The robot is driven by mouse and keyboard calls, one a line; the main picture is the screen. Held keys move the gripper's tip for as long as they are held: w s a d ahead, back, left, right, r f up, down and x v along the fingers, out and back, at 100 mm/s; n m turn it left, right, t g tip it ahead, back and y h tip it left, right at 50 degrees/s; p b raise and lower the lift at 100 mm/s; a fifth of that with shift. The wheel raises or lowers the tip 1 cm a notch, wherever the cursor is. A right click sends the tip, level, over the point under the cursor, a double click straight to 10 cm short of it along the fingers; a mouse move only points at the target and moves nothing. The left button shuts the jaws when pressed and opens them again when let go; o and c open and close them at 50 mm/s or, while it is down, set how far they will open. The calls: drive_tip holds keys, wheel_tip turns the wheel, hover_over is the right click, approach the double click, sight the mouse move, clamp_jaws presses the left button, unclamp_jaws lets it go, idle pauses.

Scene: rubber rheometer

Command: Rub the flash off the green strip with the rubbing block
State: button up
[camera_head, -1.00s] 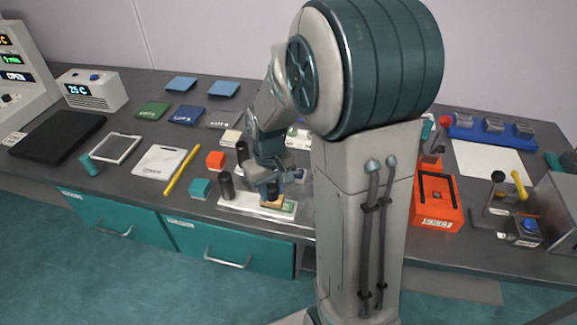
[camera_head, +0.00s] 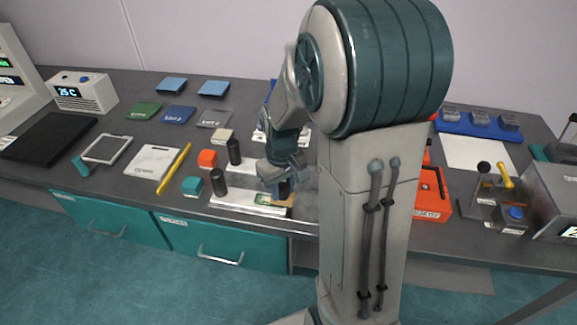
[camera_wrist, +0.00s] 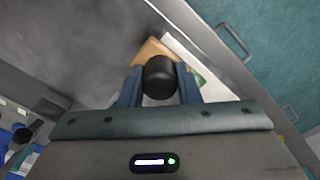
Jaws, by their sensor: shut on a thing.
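My gripper (camera_head: 283,188) is shut on the black knob (camera_wrist: 160,77) of a tan rubbing block (camera_wrist: 152,47). The block sits low at the right end of a white plate (camera_head: 232,201) near the front edge of the bench. A green patch, likely part of the green strip (camera_head: 262,198), shows just left of the block. In the wrist view the green strip (camera_wrist: 201,80) is partly hidden by a finger. The block appears to be over or on the strip's end; contact and any flash cannot be made out.
A teal block (camera_head: 192,185), an orange block (camera_head: 207,158) and a yellow bar (camera_head: 174,168) lie to the left. A red-orange box (camera_head: 432,200) is right of my arm. My arm hides the bench middle.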

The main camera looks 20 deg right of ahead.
wheel_tip(320, 180, up, 3)
drive_tip(key=shift+s+r+p, duration=0.1)
drive_tip(key=shift+p, duration=0.9)
drive_tip(key=shift+d+r+p, duration=0.2)
drive_tip(key=shift+r+p, duration=0.35)
drive_tip(key=shift+r, duration=0.2)
drive_tip(key=shift+r+p, duration=1.25)
drive_tip(key=shift+r, duration=0.45)
drive_tip(key=shift+a, duration=0.1)
